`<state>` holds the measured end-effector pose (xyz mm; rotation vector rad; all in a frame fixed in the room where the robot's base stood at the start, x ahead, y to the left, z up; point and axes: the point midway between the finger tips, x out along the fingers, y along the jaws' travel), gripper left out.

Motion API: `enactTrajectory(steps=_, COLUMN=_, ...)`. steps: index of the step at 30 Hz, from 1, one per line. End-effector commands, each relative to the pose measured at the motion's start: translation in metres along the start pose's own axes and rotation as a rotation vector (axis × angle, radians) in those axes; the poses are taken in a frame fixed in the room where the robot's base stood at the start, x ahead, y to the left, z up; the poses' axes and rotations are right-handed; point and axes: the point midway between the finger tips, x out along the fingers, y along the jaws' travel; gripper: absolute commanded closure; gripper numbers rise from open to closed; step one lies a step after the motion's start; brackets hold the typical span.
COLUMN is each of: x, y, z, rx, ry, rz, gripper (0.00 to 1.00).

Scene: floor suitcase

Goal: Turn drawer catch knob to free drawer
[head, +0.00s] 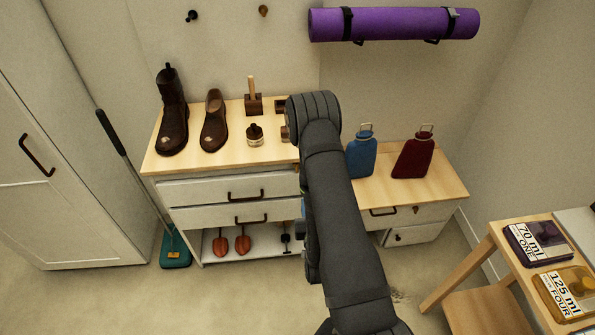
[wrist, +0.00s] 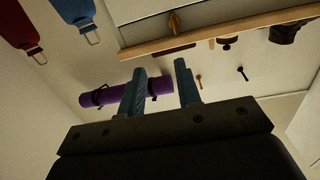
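A brass catch knob (wrist: 173,22) shows in the wrist view on a white drawer front, close to the wooden top's edge. That view is upside down. My gripper (wrist: 160,68) is open and empty, its two blue-grey fingers apart and clear of the knob. The dresser's upper drawer (head: 228,188) looks shut. A small brass piece (head: 416,210) also shows on the drawer front of the lower right cabinet (head: 452,190).
A boot (head: 172,115), a shoe (head: 214,125) and small items stand on the dresser. Blue (head: 361,158) and red (head: 412,156) bottles stand on the right cabinet. A purple mat (head: 395,24) hangs above. A table (head: 500,240) stands at right; floor is free at front left.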

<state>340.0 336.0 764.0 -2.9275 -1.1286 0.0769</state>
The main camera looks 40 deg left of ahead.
Motion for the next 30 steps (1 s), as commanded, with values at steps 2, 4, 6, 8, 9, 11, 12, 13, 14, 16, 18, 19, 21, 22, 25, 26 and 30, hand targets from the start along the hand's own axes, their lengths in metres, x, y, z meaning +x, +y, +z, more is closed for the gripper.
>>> enactTrajectory(steps=2, x=-0.008, y=-0.013, z=0.007, rx=-0.013, ry=0.018, rz=-0.028, gripper=0.69)
enactTrajectory(steps=4, x=-0.012, y=-0.019, z=0.010, rx=-0.019, ry=0.033, rz=-0.042, gripper=0.69)
enactTrajectory(steps=6, x=-0.013, y=-0.022, z=0.011, rx=-0.022, ry=0.043, rz=-0.049, gripper=0.69)
enactTrajectory(steps=8, x=-0.010, y=-0.023, z=0.010, rx=-0.022, ry=0.047, rz=-0.051, gripper=0.69)
enactTrajectory(steps=9, x=-0.007, y=-0.023, z=0.010, rx=-0.022, ry=0.048, rz=-0.050, gripper=0.69)
enactTrajectory(steps=11, x=0.000, y=-0.023, z=0.009, rx=-0.021, ry=0.048, rz=-0.049, gripper=0.69)
enactTrajectory(steps=12, x=0.007, y=-0.023, z=0.009, rx=-0.021, ry=0.050, rz=-0.049, gripper=0.69)
enactTrajectory(steps=13, x=0.012, y=-0.024, z=0.008, rx=-0.021, ry=0.049, rz=-0.049, gripper=0.69)
enactTrajectory(steps=14, x=0.018, y=-0.024, z=0.007, rx=-0.021, ry=0.051, rz=-0.049, gripper=0.69)
enactTrajectory(steps=16, x=0.033, y=-0.024, z=0.007, rx=-0.021, ry=0.050, rz=-0.049, gripper=0.69)
enactTrajectory(steps=18, x=0.049, y=-0.025, z=0.006, rx=-0.022, ry=0.050, rz=-0.049, gripper=0.69)
enactTrajectory(steps=19, x=0.056, y=-0.026, z=0.006, rx=-0.021, ry=0.050, rz=-0.049, gripper=0.69)
enactTrajectory(steps=21, x=0.071, y=-0.026, z=0.005, rx=-0.021, ry=0.050, rz=-0.049, gripper=0.69)
enactTrajectory(steps=22, x=0.077, y=-0.027, z=0.005, rx=-0.021, ry=0.049, rz=-0.049, gripper=0.69)
enactTrajectory(steps=25, x=0.099, y=-0.028, z=0.004, rx=-0.020, ry=0.049, rz=-0.049, gripper=0.69)
enactTrajectory(steps=26, x=0.105, y=-0.028, z=0.004, rx=-0.021, ry=0.048, rz=-0.049, gripper=0.69)
enactTrajectory(steps=30, x=0.131, y=-0.029, z=0.003, rx=-0.021, ry=0.047, rz=-0.049, gripper=0.69)
